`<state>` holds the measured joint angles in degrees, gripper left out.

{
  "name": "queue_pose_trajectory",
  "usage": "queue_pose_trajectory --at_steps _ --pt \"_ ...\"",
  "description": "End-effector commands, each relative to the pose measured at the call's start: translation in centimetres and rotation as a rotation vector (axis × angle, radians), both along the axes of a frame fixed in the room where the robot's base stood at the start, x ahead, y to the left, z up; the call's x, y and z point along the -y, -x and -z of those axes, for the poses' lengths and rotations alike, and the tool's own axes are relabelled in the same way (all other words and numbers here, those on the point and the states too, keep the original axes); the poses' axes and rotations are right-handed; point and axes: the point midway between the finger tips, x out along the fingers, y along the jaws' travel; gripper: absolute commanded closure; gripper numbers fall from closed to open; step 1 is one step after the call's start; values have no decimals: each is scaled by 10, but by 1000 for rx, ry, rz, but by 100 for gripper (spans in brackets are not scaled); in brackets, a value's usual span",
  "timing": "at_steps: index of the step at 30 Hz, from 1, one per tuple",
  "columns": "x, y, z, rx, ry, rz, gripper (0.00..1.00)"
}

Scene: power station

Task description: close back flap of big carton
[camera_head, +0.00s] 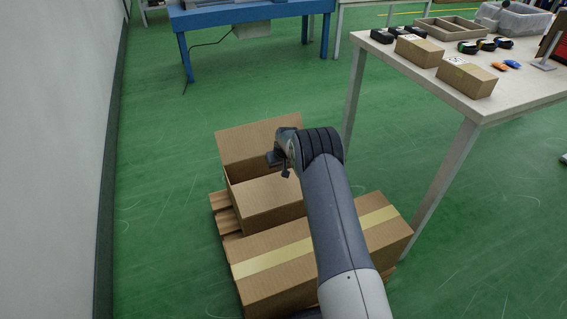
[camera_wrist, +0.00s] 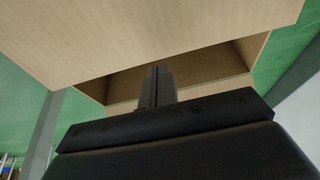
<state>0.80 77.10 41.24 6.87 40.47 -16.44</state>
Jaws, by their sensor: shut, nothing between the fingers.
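The big carton (camera_head: 265,180) sits open on a pallet in the head view. Its back flap (camera_head: 255,140) stands up, leaning away at the far side. A nearer flap (camera_head: 268,202) lies across the front part of the opening. My gripper (camera_head: 281,166) is above the right part of the carton, in front of the back flap; my arm hides the carton's right side. In the wrist view my gripper fingers (camera_wrist: 158,72) are together with nothing between them. They point toward the dark gap under a wide cardboard panel (camera_wrist: 150,35). Whether they touch cardboard I cannot tell.
A taped, closed carton (camera_head: 285,265) lies in front on the same wooden pallet (camera_head: 222,213). A worktable (camera_head: 490,105) with small boxes stands at right. A wall (camera_head: 60,150) runs along the left. Green floor is free between wall and pallet.

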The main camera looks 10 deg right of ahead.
Motion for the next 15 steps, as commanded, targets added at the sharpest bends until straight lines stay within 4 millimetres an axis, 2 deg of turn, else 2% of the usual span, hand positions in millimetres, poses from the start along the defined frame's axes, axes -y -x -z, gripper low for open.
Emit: queue_pose_trajectory --at_steps 1,6,15 --pt "-1 -1 12 -1 0 0 100" --pt "-1 -5 27 0 0 0 100" --pt "-1 -6 29 1 0 0 100"
